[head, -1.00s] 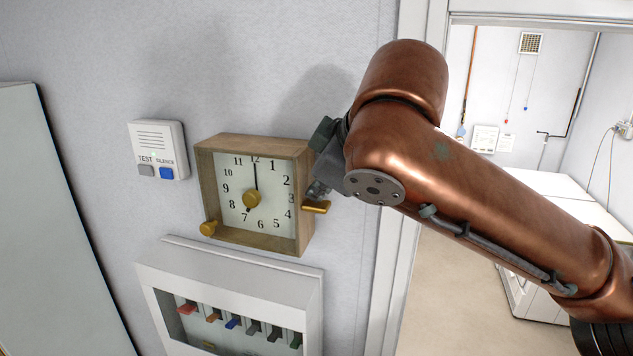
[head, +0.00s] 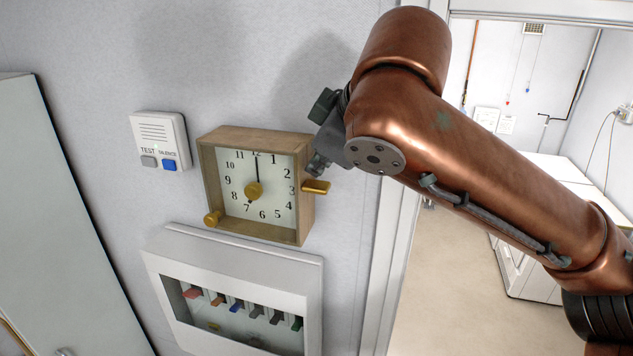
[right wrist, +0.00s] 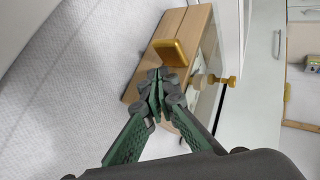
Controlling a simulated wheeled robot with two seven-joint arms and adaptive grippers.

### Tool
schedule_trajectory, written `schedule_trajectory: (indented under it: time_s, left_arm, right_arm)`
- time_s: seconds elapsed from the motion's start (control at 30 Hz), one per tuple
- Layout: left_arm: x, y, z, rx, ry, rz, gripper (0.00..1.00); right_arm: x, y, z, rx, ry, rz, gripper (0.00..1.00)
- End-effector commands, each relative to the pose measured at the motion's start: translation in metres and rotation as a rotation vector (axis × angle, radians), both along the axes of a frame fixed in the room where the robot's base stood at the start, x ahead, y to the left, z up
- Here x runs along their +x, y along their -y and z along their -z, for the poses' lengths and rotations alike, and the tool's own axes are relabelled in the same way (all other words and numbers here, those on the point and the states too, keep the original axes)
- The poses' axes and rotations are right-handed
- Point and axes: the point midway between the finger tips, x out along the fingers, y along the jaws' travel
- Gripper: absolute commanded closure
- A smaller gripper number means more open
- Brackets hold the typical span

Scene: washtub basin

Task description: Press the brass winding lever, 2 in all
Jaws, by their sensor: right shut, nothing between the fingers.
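The brass winding lever (head: 316,187) sticks out from the right side of a wooden-cased clock (head: 308,215) on the wall. It also shows in the right wrist view (right wrist: 168,51). My right gripper (head: 317,166) is shut and empty, with its fingertips just above the lever. In the right wrist view the closed fingertips (right wrist: 158,80) lie close beside the lever; I cannot tell whether they touch it. The clock's hands point to about seven o'clock, with a brass hub in the middle. My left gripper is not in view.
A brass knob (head: 213,218) sits at the clock's lower left. A white box with TEST and SILENCE buttons (head: 160,138) is left of the clock. A white panel with coloured switches (head: 232,268) is below. A doorway opens at right.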

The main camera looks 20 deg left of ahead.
Motion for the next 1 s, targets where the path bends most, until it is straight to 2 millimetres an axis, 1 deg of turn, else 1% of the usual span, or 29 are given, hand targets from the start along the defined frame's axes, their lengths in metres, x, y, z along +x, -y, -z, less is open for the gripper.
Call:
schedule_trajectory:
  time_s: [0.17, 0.37, 0.6, 1.0]
  left_arm:
    - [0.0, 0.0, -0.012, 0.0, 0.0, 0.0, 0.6]
    - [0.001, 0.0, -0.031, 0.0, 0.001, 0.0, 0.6]
    - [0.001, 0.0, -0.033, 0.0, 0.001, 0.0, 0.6]
    - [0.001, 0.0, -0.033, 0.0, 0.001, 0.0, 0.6]
  right_arm:
    - [0.0, 0.0, -0.012, 0.0, 0.0, 0.0, 1.0]
    - [0.0, 0.0, -0.032, 0.001, 0.0, -0.001, 1.0]
    - [-0.001, -0.001, -0.049, 0.0, 0.001, -0.001, 1.0]
    - [0.0, 0.0, -0.05, 0.0, 0.0, 0.0, 1.0]
